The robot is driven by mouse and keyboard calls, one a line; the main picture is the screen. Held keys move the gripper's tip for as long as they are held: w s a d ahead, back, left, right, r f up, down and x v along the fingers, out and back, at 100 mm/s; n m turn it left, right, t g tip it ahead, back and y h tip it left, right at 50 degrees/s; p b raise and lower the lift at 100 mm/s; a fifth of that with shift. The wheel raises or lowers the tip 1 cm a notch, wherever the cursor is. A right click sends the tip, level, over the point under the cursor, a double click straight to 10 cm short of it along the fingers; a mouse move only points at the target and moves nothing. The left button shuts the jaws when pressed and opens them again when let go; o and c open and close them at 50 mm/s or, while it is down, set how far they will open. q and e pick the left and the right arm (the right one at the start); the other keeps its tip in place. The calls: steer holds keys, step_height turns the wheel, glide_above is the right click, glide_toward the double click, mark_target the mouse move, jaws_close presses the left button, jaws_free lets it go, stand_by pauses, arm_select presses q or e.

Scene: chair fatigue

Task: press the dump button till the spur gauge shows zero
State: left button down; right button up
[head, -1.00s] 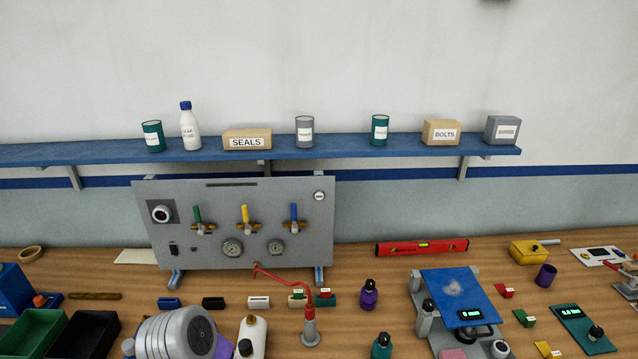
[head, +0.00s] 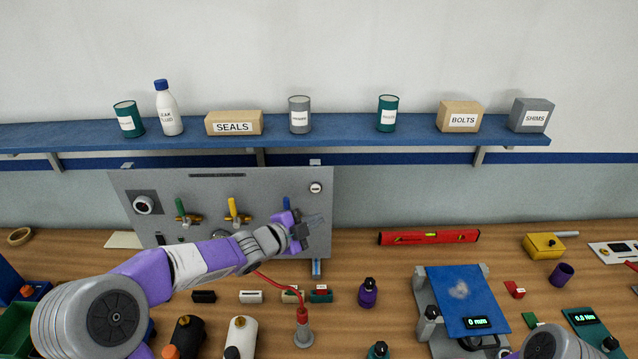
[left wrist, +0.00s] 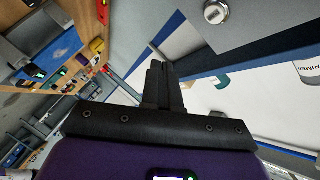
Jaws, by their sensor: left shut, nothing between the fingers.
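The grey panel (head: 150,190) stands upright at the back of the bench. It carries a green-handled valve (head: 181,208), a yellow-handled valve (head: 233,208) and a blue-handled valve partly behind my gripper. A small round pale fitting (head: 316,188) is at its top right; a round metal knob also shows on the panel in the left wrist view (left wrist: 215,12). I cannot tell which part is the dump button. The panel's lower dials are hidden by my arm, so no reading shows. My left gripper (head: 314,223) is shut and empty in front of the panel's right side, below the fitting; its fingers also show in the left wrist view (left wrist: 162,80).
A red hose stand (head: 303,325), a purple bottle (head: 368,292) and a blue-topped stand (head: 455,295) occupy the bench. A red level (head: 428,237) lies right of the panel. A blue shelf (head: 350,137) with cans and boxes runs above.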

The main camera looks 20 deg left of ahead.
mark_target(316, 188)
arm_select(q)
steer(key=w+a+p, duration=0.2)
steer(key=w+p, duration=0.5)
steer(key=w, duration=0.1)
steer(key=shift+a+r, duration=0.15)
steer(key=shift+a, duration=0.05)
stand_by(0.4)
stand_by(1.9)
steer(key=shift+w+a+p, duration=0.15)
steer(key=shift+w+p, duration=0.25)
steer(key=shift+w, duration=0.05)
